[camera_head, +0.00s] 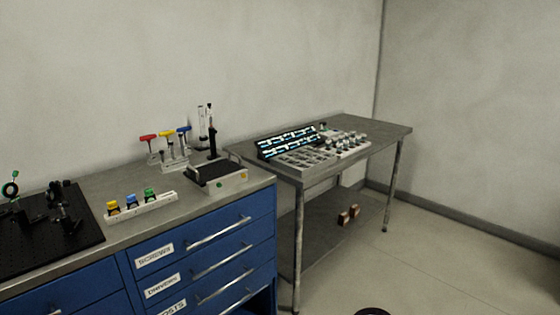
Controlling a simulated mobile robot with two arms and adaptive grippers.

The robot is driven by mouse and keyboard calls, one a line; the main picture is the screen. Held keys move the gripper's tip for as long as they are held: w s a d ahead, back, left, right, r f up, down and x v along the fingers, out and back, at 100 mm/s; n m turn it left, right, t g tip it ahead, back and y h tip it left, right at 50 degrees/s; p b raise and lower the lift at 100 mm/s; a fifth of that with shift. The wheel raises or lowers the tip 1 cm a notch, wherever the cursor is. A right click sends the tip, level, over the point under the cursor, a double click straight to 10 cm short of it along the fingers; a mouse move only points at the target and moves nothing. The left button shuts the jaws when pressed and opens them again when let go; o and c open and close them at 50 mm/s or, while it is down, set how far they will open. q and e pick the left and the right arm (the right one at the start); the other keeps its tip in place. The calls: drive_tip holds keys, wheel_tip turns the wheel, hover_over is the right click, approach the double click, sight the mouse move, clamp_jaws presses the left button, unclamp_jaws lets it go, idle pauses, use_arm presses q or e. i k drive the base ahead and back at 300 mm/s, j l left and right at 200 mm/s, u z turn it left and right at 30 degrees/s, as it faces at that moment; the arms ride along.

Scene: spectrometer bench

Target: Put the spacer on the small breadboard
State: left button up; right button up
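A small dark plate in a light frame with raised handles (242,177) sits at the right end of the blue cabinet's top; it looks like the small breadboard. A slim black post (212,140) stands right behind it, beside a clear upright piece. A larger black breadboard (88,238) with several black optics mounts lies at the left edge. I cannot pick out the spacer for certain at this size. Neither of my grippers is in view.
A white rack (158,203) with blue, yellow and green-topped pieces stands in front. T-handled tools (167,134) stand behind. A metal table (385,130) on the right carries trays of small parts (305,160); two small reddish boxes (344,217) sit on its lower shelf.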

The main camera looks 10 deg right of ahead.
sight(215, 170)
drive_tip(key=i+l+z, duration=0.15)
drive_tip(key=i+z, duration=0.2)
drive_tip(key=z, duration=0.15)
drive_tip(key=i+z, duration=0.35)
drive_tip(key=z, duration=0.15)
drive_tip(key=i+l+u, duration=0.15)
drive_tip(key=i+u, duration=0.25)
drive_tip(key=i, duration=0.1)
